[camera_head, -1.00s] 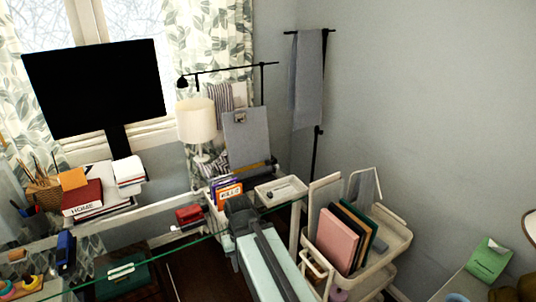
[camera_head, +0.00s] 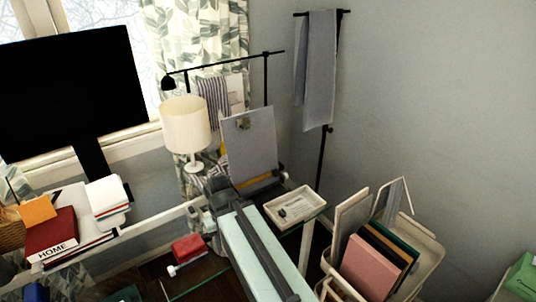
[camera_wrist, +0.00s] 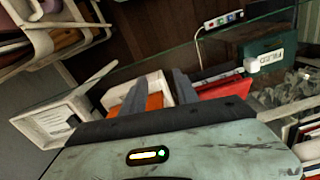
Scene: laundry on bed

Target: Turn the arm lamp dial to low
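The black arm lamp (camera_head: 168,82) stands at the back by the curtain in the head view, its thin arm running right to a dark post. No dial can be made out on it. A cream-shaded table lamp (camera_head: 186,124) stands in front of it. My gripper (camera_wrist: 160,77) shows two grey fingers spread apart in the wrist view, with an orange item beyond the gap and nothing clearly held. In the head view my pale green arm reaches toward the desk's back right corner, below the grey clipboard (camera_head: 248,145). Its fingertips are hard to tell there.
A small pale tray (camera_head: 310,202) lies right of my arm. A cart (camera_head: 430,255) with upright folders stands at lower right. A black monitor (camera_head: 75,95) and stacked books (camera_head: 52,238) are at left. A red item (camera_head: 187,247) is below the desk edge.

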